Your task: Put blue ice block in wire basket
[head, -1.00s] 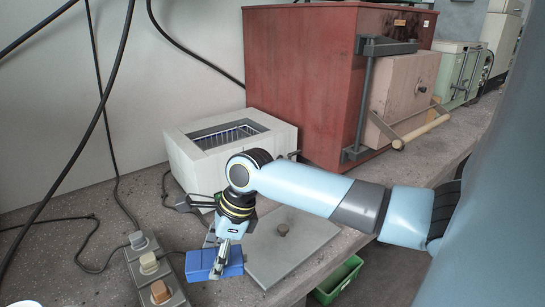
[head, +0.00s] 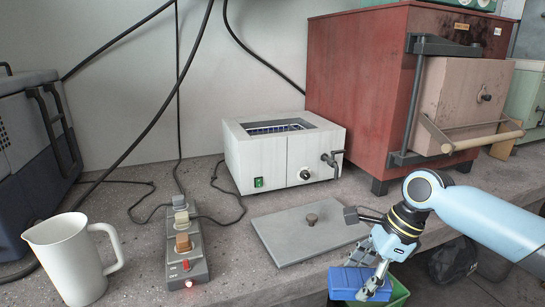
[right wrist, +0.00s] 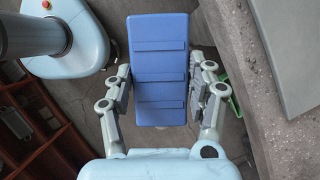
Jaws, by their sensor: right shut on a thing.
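The blue ice block (head: 352,283) is in my right gripper (head: 374,272), low at the right of the head view. In the right wrist view the block (right wrist: 160,66) sits between the two fingers of the gripper (right wrist: 160,92), which is shut on its sides. The block is held in the air past the bench's front edge, with floor below it. The wire basket (head: 276,128) shows as a bright rim inside the opening of the white bath (head: 268,158), at the back of the bench; most of it is hidden by the walls. My left gripper is out of view.
A grey lid with a knob (head: 290,240) lies flat before the bath. A power strip (head: 186,250) and white jug (head: 72,262) stand left. A red cabinet (head: 370,75) stands right of the bath. A green crate (head: 396,294) is below the bench edge.

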